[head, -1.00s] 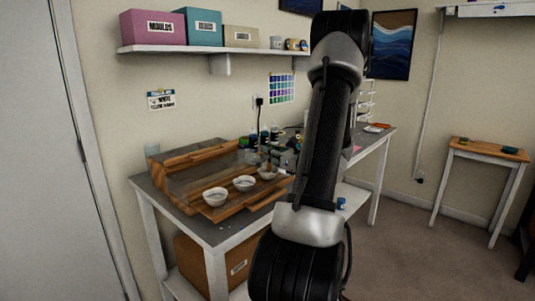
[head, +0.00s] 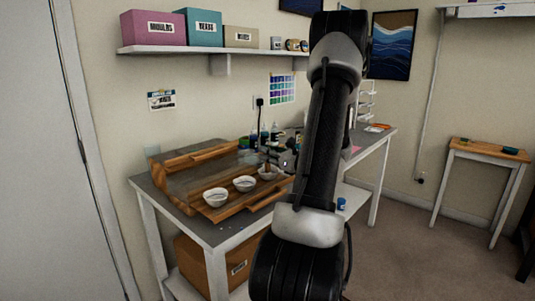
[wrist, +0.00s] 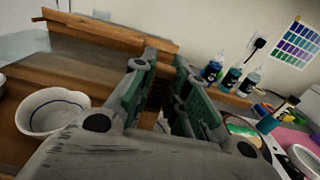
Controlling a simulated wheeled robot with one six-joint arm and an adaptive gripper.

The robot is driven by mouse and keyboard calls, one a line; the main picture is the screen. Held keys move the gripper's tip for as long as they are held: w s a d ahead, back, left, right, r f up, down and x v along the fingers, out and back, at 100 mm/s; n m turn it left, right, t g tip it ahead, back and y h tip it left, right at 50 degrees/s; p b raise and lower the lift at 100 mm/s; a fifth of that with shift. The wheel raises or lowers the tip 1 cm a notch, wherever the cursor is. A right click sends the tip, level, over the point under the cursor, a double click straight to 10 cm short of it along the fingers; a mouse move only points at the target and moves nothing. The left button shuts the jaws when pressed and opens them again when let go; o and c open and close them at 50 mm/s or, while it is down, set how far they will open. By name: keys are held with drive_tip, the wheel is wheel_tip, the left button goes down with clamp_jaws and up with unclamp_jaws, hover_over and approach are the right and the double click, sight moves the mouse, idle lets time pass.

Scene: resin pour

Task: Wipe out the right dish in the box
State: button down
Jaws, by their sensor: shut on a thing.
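Three white dishes stand in a row in a wooden, partly clear box (head: 170,190): the left dish (head: 215,197), the middle dish (head: 244,183) and the right dish (head: 268,173). My gripper (head: 287,160) is at the right dish, largely hidden behind my arm. The middle dish (wrist: 52,112) shows left of the fingers; the right dish is mostly hidden.
Several bottles (wrist: 232,77) stand behind the box to the right. A wall shelf (head: 220,49) with boxes hangs above. A small side table (head: 490,150) stands far right, with open floor (head: 420,235) before it.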

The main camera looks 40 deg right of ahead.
drive_tip(key=shift+s+d, duration=0.2)
drive_tip(key=shift+d, duration=0.15)
drive_tip(key=shift+w+d, duration=0.2)
drive_tip(key=shift+w, duration=0.35)
drive_tip(key=shift+w+a, duration=0.1)
drive_tip(key=shift+a, duration=0.25)
drive_tip(key=shift+s, duration=0.35)
drive_tip(key=shift+r, duration=3.55)
